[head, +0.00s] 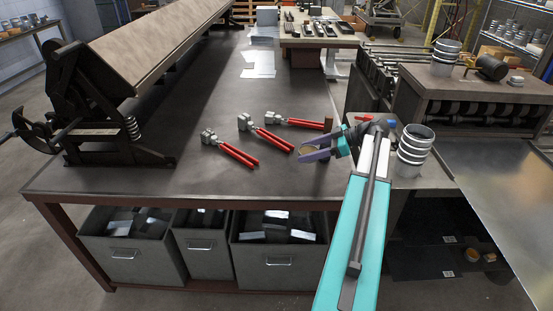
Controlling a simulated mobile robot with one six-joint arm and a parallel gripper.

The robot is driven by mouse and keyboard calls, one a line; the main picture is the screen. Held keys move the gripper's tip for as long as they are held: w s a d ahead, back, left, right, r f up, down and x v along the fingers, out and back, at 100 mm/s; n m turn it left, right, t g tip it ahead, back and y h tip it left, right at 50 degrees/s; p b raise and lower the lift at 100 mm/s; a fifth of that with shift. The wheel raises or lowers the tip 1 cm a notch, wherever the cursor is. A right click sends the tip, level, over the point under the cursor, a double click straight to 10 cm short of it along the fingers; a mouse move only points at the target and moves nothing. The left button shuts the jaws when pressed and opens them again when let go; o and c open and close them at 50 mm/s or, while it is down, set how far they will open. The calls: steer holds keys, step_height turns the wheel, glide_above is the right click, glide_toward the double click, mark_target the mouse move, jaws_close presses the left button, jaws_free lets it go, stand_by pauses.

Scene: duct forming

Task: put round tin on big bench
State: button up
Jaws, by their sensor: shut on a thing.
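The big bench (200,185) has a dark top and a reddish-brown frame and fills the middle of the head view. My gripper (306,150), with purple fingers, is over the right part of its top, near the front edge. It is shut on a small tan round thing, which looks like the round tin (308,149). The fingers partly hide it. I cannot tell whether the tin touches the bench top or is held just above it.
Several red-handled tools (265,138) lie left of and behind my gripper. A bending machine (150,60) takes up the bench's left side. Stacked metal rings (415,148) stand to the right. Grey bins (130,250) sit below. The bench's front middle is clear.

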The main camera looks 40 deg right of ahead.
steer(key=shift+f, duration=0.15)
steer(key=p, duration=0.2)
glide_above(306, 178)
steer(key=shift+f, duration=3)
steer(key=shift+f, duration=0.1)
steer(key=shift+f+p, duration=0.6)
steer(key=shift+f, duration=1.2)
steer(key=shift+f, duration=0.1)
steer(key=o, duration=1.1)
steer(key=shift+r, duration=0.2)
